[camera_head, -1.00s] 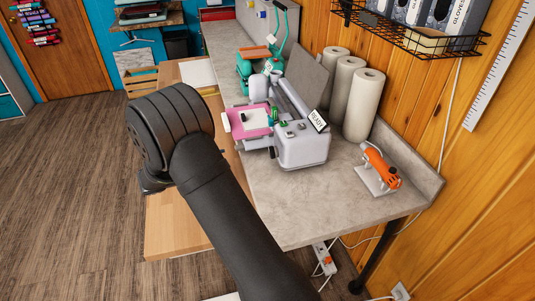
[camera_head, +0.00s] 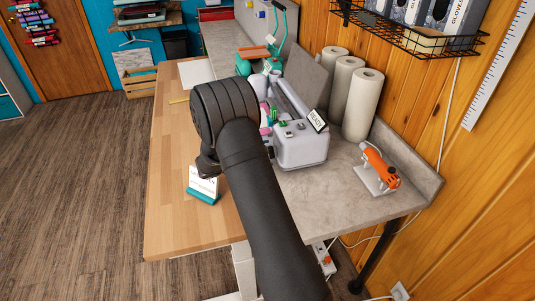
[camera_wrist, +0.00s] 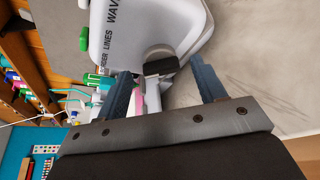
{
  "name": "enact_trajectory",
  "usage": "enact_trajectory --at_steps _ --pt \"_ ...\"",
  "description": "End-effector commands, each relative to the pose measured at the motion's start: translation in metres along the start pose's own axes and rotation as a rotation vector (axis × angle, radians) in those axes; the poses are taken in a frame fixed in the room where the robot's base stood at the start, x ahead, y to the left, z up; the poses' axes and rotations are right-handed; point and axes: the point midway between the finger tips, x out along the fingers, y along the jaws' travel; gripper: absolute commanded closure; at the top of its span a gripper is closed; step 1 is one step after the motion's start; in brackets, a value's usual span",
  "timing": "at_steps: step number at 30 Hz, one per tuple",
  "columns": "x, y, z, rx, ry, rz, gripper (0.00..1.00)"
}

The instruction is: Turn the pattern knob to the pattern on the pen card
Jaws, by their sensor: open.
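The white-grey vinyl machine (camera_head: 300,148) stands on the grey counter with a READY sign on top; it also fills the top of the wrist view (camera_wrist: 130,35). Its face there carries the words WAVE, LINES and a partly cut-off word ending in DER. A knob (camera_wrist: 160,66) with a dark bar sits on that face. My gripper (camera_wrist: 163,70) is open, its two blue-grey fingers either side of the knob in the picture; I cannot tell whether they touch it. Where the knob points is unclear. A white card in a teal stand (camera_head: 203,188), possibly the pen card, is unreadable.
Several white rolls (camera_head: 362,103) stand behind the machine. An orange tool on a stand (camera_head: 380,168) is at the counter's right. A wooden table (camera_head: 180,215) at the left is mostly clear. Teal equipment (camera_head: 262,58) stands farther back.

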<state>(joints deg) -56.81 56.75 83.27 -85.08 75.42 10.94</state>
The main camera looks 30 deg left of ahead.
Motion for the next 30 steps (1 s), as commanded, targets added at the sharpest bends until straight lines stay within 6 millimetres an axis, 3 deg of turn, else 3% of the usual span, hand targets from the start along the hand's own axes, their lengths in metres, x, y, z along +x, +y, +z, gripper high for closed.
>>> enact_trajectory --at_steps 5,14,15,22,30 --pt "0.016 0.0 0.0 -0.001 -0.001 0.0 0.36" --pt "0.019 0.0 0.0 -0.001 0.0 0.0 0.36" --pt "0.019 0.0 0.0 -0.001 0.0 0.0 0.38" --pt "0.018 0.0 0.0 -0.001 0.0 0.0 0.81" --pt "0.018 -0.001 0.0 0.027 0.0 0.011 0.81"
